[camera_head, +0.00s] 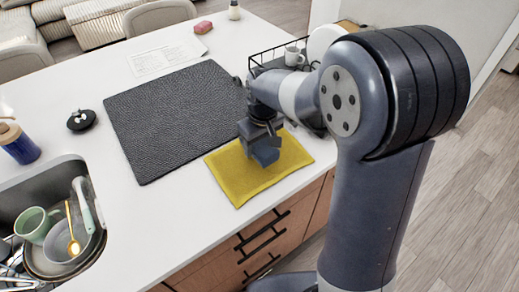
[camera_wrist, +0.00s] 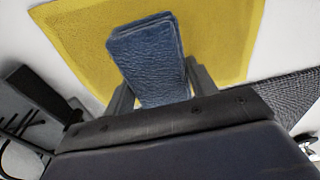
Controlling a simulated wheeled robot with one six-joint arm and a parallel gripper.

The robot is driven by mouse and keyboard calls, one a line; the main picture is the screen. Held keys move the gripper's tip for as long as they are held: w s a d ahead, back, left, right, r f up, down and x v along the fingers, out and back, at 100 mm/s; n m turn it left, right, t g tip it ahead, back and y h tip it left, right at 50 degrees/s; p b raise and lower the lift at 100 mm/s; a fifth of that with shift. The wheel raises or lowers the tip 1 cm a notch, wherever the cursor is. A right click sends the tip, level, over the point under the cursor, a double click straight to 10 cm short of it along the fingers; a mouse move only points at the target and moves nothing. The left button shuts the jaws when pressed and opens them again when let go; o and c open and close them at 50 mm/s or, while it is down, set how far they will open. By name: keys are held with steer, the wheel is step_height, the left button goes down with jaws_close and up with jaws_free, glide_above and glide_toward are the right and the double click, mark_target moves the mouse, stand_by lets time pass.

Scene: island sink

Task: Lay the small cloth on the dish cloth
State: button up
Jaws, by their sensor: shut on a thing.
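The small cloth (camera_wrist: 147,55) is a folded blue cloth with a leathery texture. My gripper (camera_wrist: 150,95) is shut on it, with a finger on each side in the wrist view. In the head view my gripper (camera_head: 262,140) holds the blue cloth (camera_head: 266,154) over the yellow dish cloth (camera_head: 238,180). The dish cloth lies flat on the white counter near its front edge, and it also fills the top of the wrist view (camera_wrist: 225,35). I cannot tell whether the small cloth touches it.
A dark textured mat (camera_head: 165,115) lies left of the dish cloth. A sink (camera_head: 20,185) with dishes is at the left. A black dish rack (camera_head: 262,60) with a white mug (camera_head: 293,56) stands behind my arm. A blue jar (camera_head: 20,146) stands near the sink.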

mark_target(259, 151)
step_height(259, 151, down, 3)
steer(key=shift+r, duration=0.1)
steer(key=shift+s+f+b, duration=0.1)
steer(key=shift+f+b, duration=0.35)
steer(key=shift+f, duration=0.3)
steer(key=shift+c, duration=0.9)
steer(key=o, duration=1.2)
steer(key=shift+s+d+f, duration=0.1)
steer(key=shift+o, duration=0.2)
steer(key=shift+r, duration=0.3)
steer(key=r, duration=1.3)
steer(key=shift+s+d+p, duration=0.35)
steer(key=shift+s, duration=0.05)
